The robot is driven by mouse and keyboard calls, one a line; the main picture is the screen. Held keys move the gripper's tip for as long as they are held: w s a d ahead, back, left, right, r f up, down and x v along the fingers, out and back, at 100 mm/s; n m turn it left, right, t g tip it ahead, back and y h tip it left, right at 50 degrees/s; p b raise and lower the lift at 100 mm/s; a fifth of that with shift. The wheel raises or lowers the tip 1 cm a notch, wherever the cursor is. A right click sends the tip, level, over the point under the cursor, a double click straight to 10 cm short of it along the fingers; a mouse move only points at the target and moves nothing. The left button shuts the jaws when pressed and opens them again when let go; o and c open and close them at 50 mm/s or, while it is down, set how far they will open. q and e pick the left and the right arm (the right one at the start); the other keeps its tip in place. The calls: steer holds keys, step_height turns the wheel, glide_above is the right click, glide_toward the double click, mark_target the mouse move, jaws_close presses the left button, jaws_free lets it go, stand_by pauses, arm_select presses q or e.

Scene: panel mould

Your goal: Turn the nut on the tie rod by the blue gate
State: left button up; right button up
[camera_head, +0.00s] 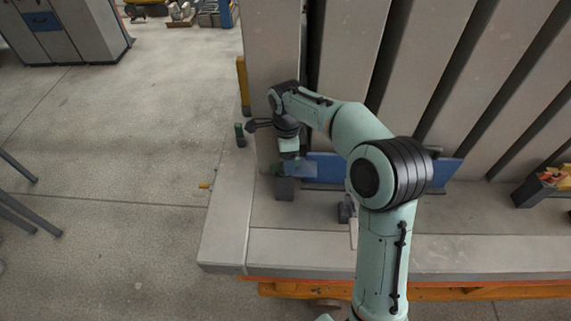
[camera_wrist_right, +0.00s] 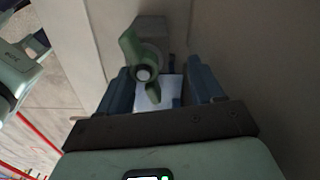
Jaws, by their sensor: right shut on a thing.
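The blue gate (camera_head: 447,170) stands low against the grey ribbed panels, partly behind my right arm. The green winged nut (camera_wrist_right: 131,48) sits on the end of the tie rod (camera_wrist_right: 143,73) in the right wrist view, in front of a grey block (camera_wrist_right: 151,28). My right gripper (camera_wrist_right: 162,88) has its blue-grey fingers on either side of the nut and is shut on it.
A dark grey block (camera_head: 285,189) is below the gripper. A small dark green object (camera_head: 240,135) stands at the left edge of the mould base (camera_head: 225,235). An orange-topped dark block (camera_head: 540,187) is at the far right. The floor at left is mostly clear.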

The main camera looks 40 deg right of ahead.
steer(key=shift+w+a, duration=0.15)
steer(key=shift+r, duration=0.1)
arm_select(q)
steer(key=w+r+p, duration=0.2)
steer(key=r, duration=0.1)
steer(key=shift+w, duration=0.25)
arm_select(e)
step_height(320, 180, up, 13)
arm_select(q)
steer(key=shift+s+a, duration=0.1)
